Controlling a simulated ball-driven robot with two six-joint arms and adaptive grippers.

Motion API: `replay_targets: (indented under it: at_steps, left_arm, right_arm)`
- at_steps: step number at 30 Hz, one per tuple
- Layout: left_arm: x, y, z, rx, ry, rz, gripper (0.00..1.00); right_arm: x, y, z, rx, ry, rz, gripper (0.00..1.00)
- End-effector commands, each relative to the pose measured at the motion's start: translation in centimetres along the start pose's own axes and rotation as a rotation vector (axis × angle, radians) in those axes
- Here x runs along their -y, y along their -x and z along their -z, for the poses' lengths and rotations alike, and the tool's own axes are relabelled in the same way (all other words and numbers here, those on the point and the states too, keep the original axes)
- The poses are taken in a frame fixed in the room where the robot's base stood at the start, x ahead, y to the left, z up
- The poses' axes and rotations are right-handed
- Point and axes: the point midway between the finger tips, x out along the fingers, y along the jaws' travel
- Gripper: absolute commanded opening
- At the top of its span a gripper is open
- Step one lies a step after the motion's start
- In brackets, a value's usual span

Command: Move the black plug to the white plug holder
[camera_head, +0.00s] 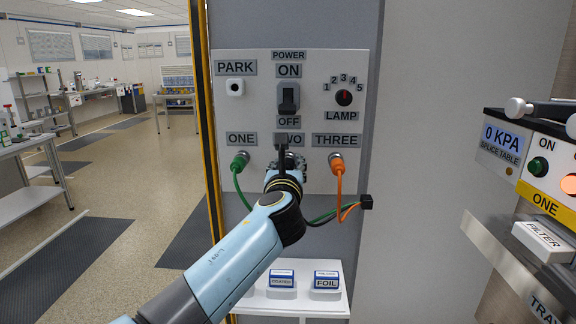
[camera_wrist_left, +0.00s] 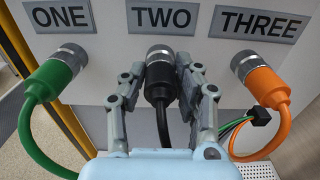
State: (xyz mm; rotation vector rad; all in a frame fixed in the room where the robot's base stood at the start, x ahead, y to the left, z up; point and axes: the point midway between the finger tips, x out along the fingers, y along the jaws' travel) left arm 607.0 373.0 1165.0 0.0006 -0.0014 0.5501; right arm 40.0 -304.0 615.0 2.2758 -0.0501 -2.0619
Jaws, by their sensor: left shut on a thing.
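The black plug (camera_wrist_left: 160,84) sits at the metal socket under the TWO label in the left wrist view, with its black cable hanging down. My left gripper (camera_wrist_left: 160,78) is shut on the black plug, one finger on each side. In the head view my left gripper (camera_head: 287,160) and arm cover the plug and part of the TWO label. The white plug holder (camera_head: 235,87) is the small white block with a dark hole under the PARK label, at the panel's upper left. It is empty. My right gripper is not in view.
The green plug (camera_head: 239,162) is in socket ONE and the orange plug (camera_head: 337,162) in socket THREE, close on either side. A power switch (camera_head: 288,97) and a lamp knob (camera_head: 344,98) are above.

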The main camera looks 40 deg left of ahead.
Motion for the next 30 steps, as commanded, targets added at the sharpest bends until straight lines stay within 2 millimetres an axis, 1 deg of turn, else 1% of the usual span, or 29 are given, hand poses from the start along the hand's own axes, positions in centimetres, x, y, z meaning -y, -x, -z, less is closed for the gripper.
replay_targets:
  at_steps: [1,2,11,30]
  left_arm:
    - [0.0,0.0,0.0,0.000,0.001,0.000,0.03]
    - [0.0,0.0,0.0,0.000,0.001,0.000,0.00]
    - [0.0,0.1,0.0,0.000,0.001,0.001,0.00]
    - [0.0,1.2,0.0,0.000,0.001,0.000,0.00]
  right_arm:
    - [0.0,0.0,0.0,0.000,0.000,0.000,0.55]
    - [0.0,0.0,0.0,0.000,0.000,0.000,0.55]
    - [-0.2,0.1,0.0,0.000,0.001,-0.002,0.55]
    - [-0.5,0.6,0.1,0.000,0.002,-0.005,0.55]
